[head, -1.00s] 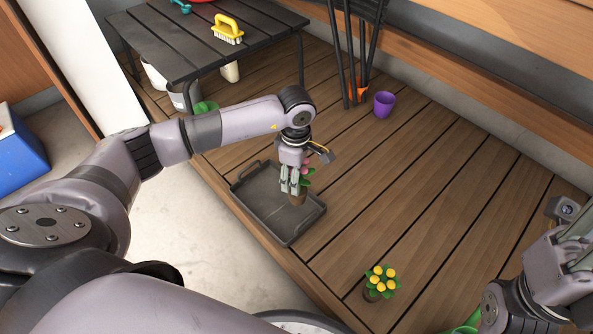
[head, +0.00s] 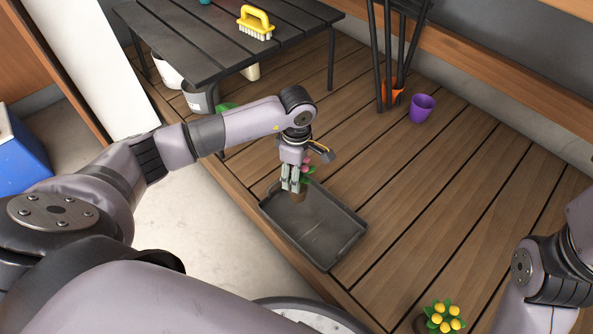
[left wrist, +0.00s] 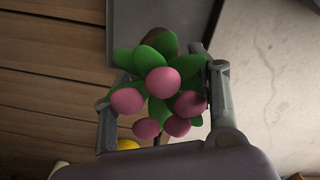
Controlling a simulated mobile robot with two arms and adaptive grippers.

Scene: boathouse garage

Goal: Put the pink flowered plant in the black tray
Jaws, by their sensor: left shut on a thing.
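The pink flowered plant (head: 308,170) is held upright in my left gripper (head: 292,184), its brown pot (head: 299,196) showing just below the fingers. In the left wrist view the pink blooms and green leaves (left wrist: 160,85) fill the space between the fingers of the left gripper (left wrist: 165,100). The black tray (head: 345,257) lies on the wooden deck. In the head view the pot overlaps the tray's back left part; I cannot tell its height above it. The tray also shows as a grey surface in the left wrist view (left wrist: 180,15). My right gripper is out of view.
A yellow flowered plant (head: 443,317) stands at the front right and a purple pot (head: 422,108) at the back. A slatted table (head: 190,40) with a yellow brush (head: 256,22) stands back left. Deck right of the tray is clear.

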